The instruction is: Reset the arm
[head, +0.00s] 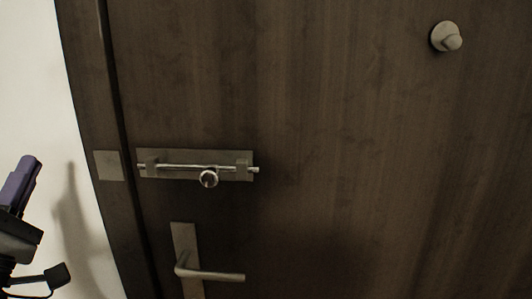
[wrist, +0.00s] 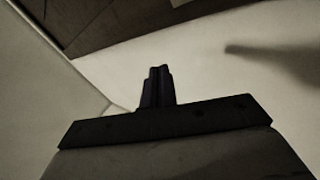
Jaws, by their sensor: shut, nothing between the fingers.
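My gripper (head: 30,165) is at the left edge of the head view, pointing upward in front of the pale wall, left of the door frame. Its fingers are together with nothing between them. In the wrist view my gripper (wrist: 159,72) shows in the middle, its dark fingers closed and touching nothing that I can see. Most of my arm is outside the head view.
A dark wooden door (head: 340,170) fills most of the head view. It carries a slide bolt (head: 209,178), a lever handle (head: 212,274) and a round knob (head: 446,37). A pale wall (head: 32,80) is at left. The wrist view shows wall (wrist: 205,75) and dark wood (wrist: 100,22).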

